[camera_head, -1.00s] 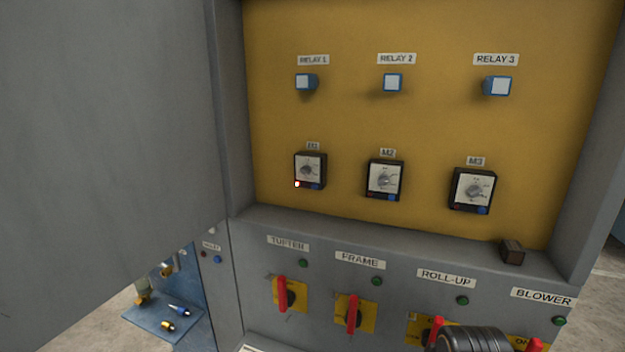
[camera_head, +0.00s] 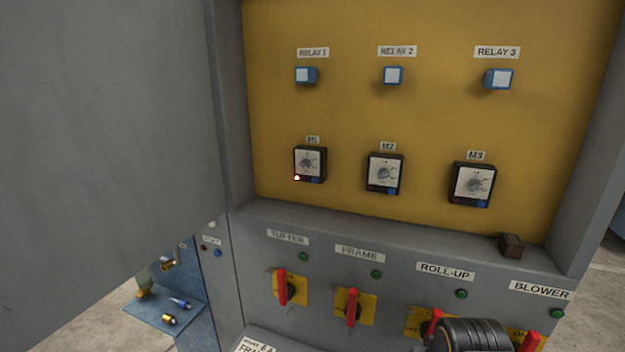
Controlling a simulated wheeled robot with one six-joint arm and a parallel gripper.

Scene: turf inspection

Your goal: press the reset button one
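The M1 unit (camera_head: 308,160) is a small black box with a white dial face, at the left of the lower row on the yellow back panel. At its lower edge, a bright whitish spot with some red (camera_head: 297,178) shows on the left, and a small blue button (camera_head: 315,180) on the right. The similar units M2 (camera_head: 385,172) and M3 (camera_head: 473,184) stand to its right. No label reading "reset" is legible. My gripper is not in view; a dark ribbed part of my arm (camera_head: 474,335) shows at the bottom right.
Relay 1 (camera_head: 306,75), relay 2 (camera_head: 393,75) and relay 3 (camera_head: 498,78) are above. Red-handled switches line the lower grey panel (camera_head: 325,255). A large grey door (camera_head: 100,140) fills the left. A small brown block (camera_head: 511,246) sits on the ledge.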

